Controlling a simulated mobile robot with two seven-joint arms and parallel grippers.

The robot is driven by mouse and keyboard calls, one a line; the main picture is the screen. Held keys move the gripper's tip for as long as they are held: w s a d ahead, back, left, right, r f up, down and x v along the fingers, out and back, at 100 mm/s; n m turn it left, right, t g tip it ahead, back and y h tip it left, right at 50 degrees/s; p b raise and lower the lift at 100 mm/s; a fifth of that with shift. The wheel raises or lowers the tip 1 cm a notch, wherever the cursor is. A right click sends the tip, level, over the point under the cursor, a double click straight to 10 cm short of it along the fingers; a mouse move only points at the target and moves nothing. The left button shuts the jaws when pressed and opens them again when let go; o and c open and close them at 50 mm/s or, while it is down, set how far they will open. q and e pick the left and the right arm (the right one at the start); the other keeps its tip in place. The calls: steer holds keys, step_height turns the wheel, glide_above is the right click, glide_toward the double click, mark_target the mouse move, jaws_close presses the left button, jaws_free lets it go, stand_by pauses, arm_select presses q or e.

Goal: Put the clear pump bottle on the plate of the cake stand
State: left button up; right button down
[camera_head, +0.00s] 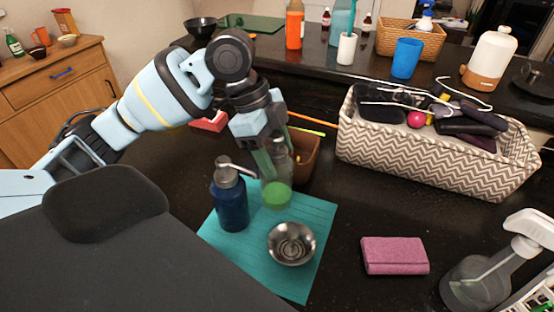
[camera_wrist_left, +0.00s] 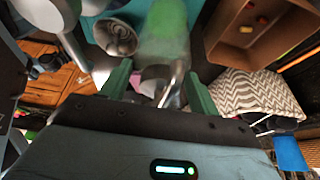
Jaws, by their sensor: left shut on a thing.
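The clear pump bottle (camera_head: 277,190), see-through with green liquid low inside, hangs upright from my left gripper (camera_head: 272,152). In the left wrist view the bottle (camera_wrist_left: 165,38) lies between the green fingers of the gripper (camera_wrist_left: 158,88), which are shut on its upper part. It is over the teal mat; I cannot tell whether its base touches. A shiny round metal dish (camera_head: 291,243) with rings inside stands on the mat just in front of it; it also shows in the left wrist view (camera_wrist_left: 115,38). I cannot tell whether this is the cake stand. My right gripper is not in view.
A dark blue pump bottle (camera_head: 230,200) stands close left on the teal mat (camera_head: 312,282). A brown box (camera_head: 305,160) is close behind.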

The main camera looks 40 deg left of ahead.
arm_select(q)
step_height(320, 180, down, 2)
steer(key=shift+f, duration=0.1)
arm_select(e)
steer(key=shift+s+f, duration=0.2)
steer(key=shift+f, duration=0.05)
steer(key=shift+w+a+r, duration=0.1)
arm_select(q)
steer(key=o, duration=1.6)
steer(key=shift+c, duration=0.2)
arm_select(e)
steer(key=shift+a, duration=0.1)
arm_select(q)
steer(key=p+v, duration=0.1)
steer(key=v, duration=1.1)
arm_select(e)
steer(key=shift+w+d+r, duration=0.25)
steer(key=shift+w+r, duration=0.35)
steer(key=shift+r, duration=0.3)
